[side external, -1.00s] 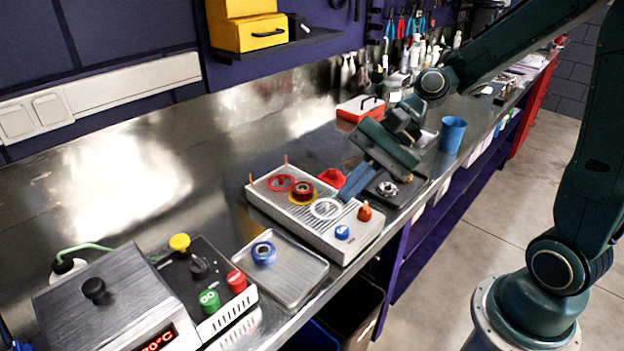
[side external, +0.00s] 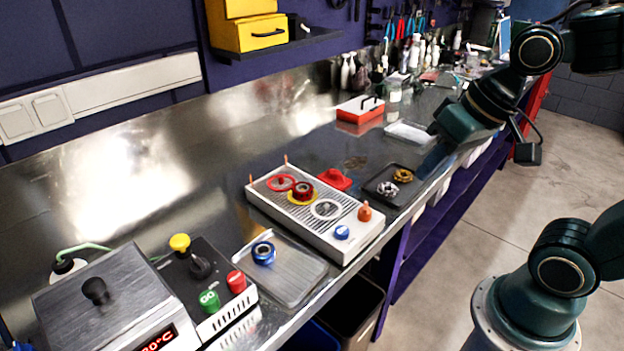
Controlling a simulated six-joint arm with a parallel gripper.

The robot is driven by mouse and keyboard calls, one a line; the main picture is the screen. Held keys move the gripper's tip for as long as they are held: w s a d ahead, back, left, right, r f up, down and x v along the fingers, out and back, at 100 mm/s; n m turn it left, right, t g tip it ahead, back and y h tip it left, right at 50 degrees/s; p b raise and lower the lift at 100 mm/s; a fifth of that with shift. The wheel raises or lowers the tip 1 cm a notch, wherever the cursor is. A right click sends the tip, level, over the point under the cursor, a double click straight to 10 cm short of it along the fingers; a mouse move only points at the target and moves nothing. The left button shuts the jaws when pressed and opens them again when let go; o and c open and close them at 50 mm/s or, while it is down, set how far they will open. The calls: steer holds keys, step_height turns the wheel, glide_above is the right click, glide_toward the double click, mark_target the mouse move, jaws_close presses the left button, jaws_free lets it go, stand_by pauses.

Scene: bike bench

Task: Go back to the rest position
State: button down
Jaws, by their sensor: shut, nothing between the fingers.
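My gripper (side external: 432,160) is at the right, above the bench's front edge, clear of the parts on the bench. The grey fixture board (side external: 312,215) below and to the left carries a red ring (side external: 281,182), a dark red round part on a yellow ring (side external: 302,192), a white ring (side external: 327,209), a blue knob (side external: 342,232) and an orange knob (side external: 365,212). A dark tray (side external: 395,186) near my gripper holds a silver part (side external: 387,189) and a gold part (side external: 402,175).
A metal tray (side external: 290,275) with a blue ring (side external: 263,252) lies in front left. A heater box (side external: 110,305) and a control box with buttons (side external: 205,285) stand at the far left. A red toolbox (side external: 360,109) and a red part (side external: 334,179) sit behind the board.

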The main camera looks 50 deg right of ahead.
steer(key=s, duration=0.1)
steer(key=s+d+r+n, duration=0.1)
steer(key=s+d+n+h, duration=0.1)
steer(key=shift+s+d+r+t, duration=0.2)
steer(key=shift+s+r+t, duration=0.1)
steer(key=shift+s+t, duration=0.1)
